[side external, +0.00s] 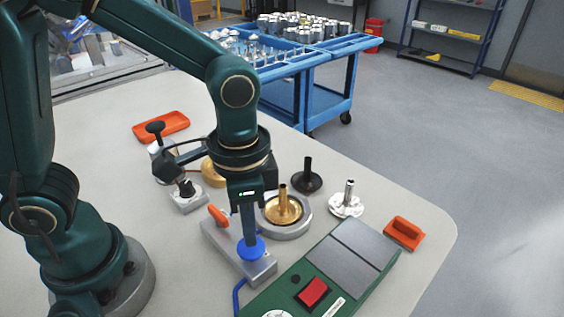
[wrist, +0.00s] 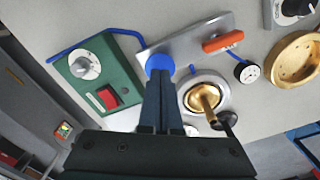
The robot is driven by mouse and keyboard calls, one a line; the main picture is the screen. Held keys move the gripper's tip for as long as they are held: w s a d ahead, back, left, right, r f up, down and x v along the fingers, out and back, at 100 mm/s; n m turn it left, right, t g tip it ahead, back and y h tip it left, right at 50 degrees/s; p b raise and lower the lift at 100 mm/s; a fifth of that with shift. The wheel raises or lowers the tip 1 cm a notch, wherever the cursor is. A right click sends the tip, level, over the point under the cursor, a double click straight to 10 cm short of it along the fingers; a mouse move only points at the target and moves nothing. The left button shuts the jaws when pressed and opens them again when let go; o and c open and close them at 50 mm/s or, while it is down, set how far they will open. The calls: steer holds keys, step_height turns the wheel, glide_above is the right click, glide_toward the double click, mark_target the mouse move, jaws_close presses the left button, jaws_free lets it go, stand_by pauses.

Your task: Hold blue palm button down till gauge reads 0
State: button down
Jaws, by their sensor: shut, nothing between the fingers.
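The blue palm button (side external: 252,251) sits at the near end of a grey metal base plate (side external: 226,245). In the wrist view the button (wrist: 159,62) is partly covered by my fingers. My gripper (side external: 249,240) is shut and empty, pointing down, with its fingertips at the top of the button; they appear to touch it. In the wrist view my gripper (wrist: 161,80) also reaches the button. I cannot tell how far the button is pressed. A small round gauge (wrist: 248,73) with a white face shows in the wrist view; its reading is too small to tell.
An orange lever (side external: 218,215) stands on the same base plate. A round fixture with a brass part (side external: 283,208) is close to my fingers on the right. A green box (side external: 270,302) with a red switch (side external: 313,291) is in front.

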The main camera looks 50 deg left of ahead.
steer(key=shift+r, duration=1.75)
steer(key=shift+w+a+r, duration=0.1)
steer(key=s+a+r+n+t, duration=0.4)
steer(key=a+n+t, duration=0.1)
steer(key=a, duration=0.3)
steer(key=shift+a+r+n+t, duration=0.15)
steer(key=shift+r+n+t, duration=0.2)
steer(key=shift+n, duration=0.15)
steer(key=shift+s, duration=0.1)
stand_by(0.3)
